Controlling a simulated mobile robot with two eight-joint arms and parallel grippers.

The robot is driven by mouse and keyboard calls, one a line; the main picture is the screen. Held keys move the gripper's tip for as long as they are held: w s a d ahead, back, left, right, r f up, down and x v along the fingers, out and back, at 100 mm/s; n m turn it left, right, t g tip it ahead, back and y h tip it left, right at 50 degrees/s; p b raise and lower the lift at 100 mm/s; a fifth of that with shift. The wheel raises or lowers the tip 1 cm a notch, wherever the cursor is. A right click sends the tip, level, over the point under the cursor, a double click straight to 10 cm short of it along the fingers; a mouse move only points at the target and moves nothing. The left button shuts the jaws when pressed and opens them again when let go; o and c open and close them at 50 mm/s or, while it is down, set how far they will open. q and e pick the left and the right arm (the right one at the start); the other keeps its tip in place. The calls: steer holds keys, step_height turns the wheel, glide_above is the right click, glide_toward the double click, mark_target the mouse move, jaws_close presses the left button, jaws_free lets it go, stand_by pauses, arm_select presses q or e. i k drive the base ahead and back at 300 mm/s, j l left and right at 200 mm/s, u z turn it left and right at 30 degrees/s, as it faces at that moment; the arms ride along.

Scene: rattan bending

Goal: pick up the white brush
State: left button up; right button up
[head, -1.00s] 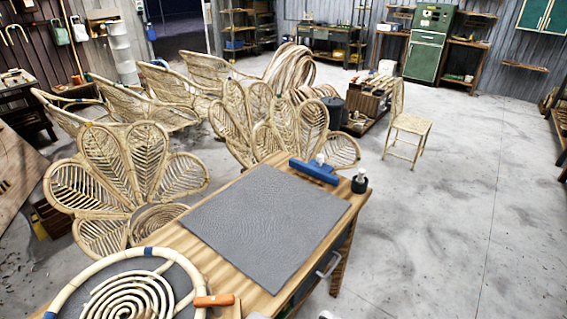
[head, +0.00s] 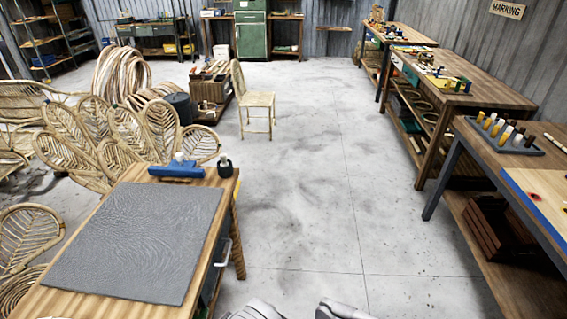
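I cannot make out a white brush for certain in the head view. A grey rack (head: 535,150) on the right front bench holds several small upright pieces with white, yellow and dark parts, too small to tell apart. A white-topped item (head: 180,158) stands at the blue holder (head: 176,172) on the wooden table at left. Pale grey parts of mine show at the bottom edge, cut off by the frame. No gripper fingertips are visible.
The wooden table (head: 222,182) carries a grey mat (head: 135,245) and a dark bottle (head: 225,168). Benches line the right wall under a "MARKING" sign (head: 507,9). A rattan chair (head: 257,100) stands farther back. Open concrete floor (head: 330,180) lies between table and benches.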

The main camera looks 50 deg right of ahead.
mark_target(224, 164)
steer(key=z, duration=1.35)
steer(key=u, duration=1.7)
steer(key=z, duration=1.7)
steer(key=i+u, duration=0.1)
steer(key=u, duration=0.55)
steer(key=i+l+u, duration=0.25)
steer(key=l+u, duration=0.3)
steer(key=i+l+u, duration=0.25)
steer(key=k+l, duration=0.1)
